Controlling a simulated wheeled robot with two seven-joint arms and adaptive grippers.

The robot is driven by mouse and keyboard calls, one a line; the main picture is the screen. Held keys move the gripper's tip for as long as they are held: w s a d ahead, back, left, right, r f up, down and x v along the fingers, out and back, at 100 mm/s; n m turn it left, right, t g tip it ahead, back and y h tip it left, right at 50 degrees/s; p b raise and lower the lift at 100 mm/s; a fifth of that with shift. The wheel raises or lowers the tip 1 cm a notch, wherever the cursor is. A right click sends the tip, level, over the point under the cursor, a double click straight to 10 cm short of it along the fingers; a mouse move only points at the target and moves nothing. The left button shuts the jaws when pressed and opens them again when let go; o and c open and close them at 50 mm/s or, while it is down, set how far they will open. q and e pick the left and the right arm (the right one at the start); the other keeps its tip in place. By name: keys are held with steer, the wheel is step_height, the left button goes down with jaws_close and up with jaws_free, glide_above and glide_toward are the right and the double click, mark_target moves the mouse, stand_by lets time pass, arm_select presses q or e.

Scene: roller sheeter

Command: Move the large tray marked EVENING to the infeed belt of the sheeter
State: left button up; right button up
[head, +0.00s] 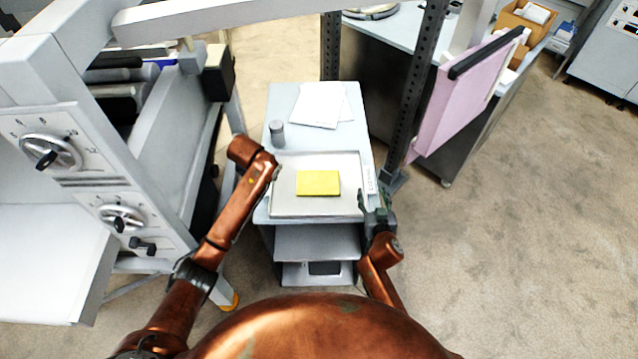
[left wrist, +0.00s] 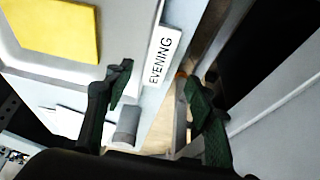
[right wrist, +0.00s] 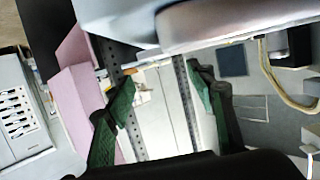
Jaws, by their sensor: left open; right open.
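The large tray (head: 285,205) is shallow and pale, and lies on top of a small grey cart with a yellow block (head: 318,183) in it. In the left wrist view a white label reading EVENING (left wrist: 162,55) is on the tray's side. My left gripper (left wrist: 162,92) is open near that labelled side, with nothing between its fingers; in the head view its arm hides it. My right gripper (head: 376,207) is open at the tray's right side near the front corner. The right wrist view also shows its spread, empty fingers (right wrist: 167,88). I cannot tell whether either gripper touches the tray.
The cart (head: 284,92) also holds white papers (head: 318,104) and a small grey cylinder (head: 277,132) behind the tray. The sheeter (head: 60,100) with handwheels stands left, its pale belt (head: 45,275) at lower left. A perforated post (head: 412,90) and pink panel (head: 465,95) stand right. Floor at right is clear.

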mark_target(369, 180)
arm_select(q)
steer(key=x, duration=0.6)
steer(key=shift+w+d, duration=0.1)
steer(key=shift+w, duration=0.35)
arm_select(e)
steer(key=x, duration=0.6)
steer(key=shift+w+d+f, duration=0.15)
steer(key=shift+w+f, duration=0.05)
steer(key=shift+f, duration=0.15)
arm_select(q)
steer(key=shift+f, duration=0.55)
arm_select(e)
steer(key=shift+w, duration=0.45)
arm_select(q)
steer(key=shift+w+f, duration=0.35)
steer(key=shift+f, duration=0.1)
arm_select(e)
steer(key=shift+w+f, duration=0.3)
steer(key=shift+w, duration=0.2)
arm_select(q)
steer(key=shift+r, duration=0.1)
arm_select(e)
steer(key=shift+s+r, duration=0.1)
arm_select(q)
steer(key=shift+s, duration=0.1)
